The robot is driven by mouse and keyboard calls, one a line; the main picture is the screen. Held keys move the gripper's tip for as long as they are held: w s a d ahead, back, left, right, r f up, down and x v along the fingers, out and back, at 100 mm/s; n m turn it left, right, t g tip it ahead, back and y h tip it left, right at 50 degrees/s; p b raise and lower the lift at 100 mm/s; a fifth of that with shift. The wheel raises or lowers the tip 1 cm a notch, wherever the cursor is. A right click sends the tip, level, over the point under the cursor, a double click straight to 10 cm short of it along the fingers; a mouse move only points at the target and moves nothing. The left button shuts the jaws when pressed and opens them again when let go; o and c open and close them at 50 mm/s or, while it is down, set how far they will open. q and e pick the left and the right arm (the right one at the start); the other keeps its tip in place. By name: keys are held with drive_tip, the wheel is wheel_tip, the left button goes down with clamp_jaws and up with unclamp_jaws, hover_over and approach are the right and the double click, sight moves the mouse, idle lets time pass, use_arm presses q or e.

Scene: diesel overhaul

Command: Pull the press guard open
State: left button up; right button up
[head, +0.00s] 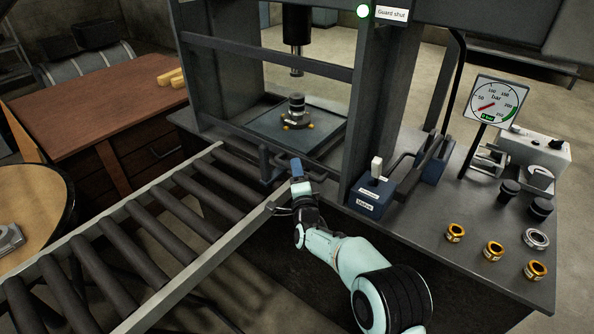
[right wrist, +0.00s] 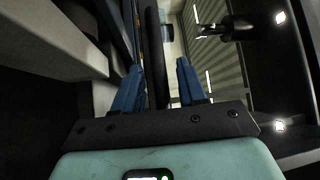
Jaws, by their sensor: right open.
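The press guard (head: 262,54) is a dark grey frame across the front of the press. A small sign (head: 391,14) above it reads "Guard shut", beside a lit green lamp. A dark bar, which looks like the guard's handle, is at its lower front. My right gripper (head: 297,172) is at this bar, its blue fingers partly hidden in the head view. In the right wrist view the fingers are apart, with the dark bar (right wrist: 155,55) running between them. Contact with the bar cannot be told. My left gripper is out of view.
A roller conveyor (head: 150,220) runs up to the press from the left. Right of my gripper are a blue lever box (head: 370,196), a pressure gauge (head: 499,103) and several brass-coloured rings (head: 493,250). A dark part (head: 297,108) stands on the press plate behind the guard.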

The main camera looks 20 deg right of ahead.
drive_tip(key=shift+w, duration=0.35)
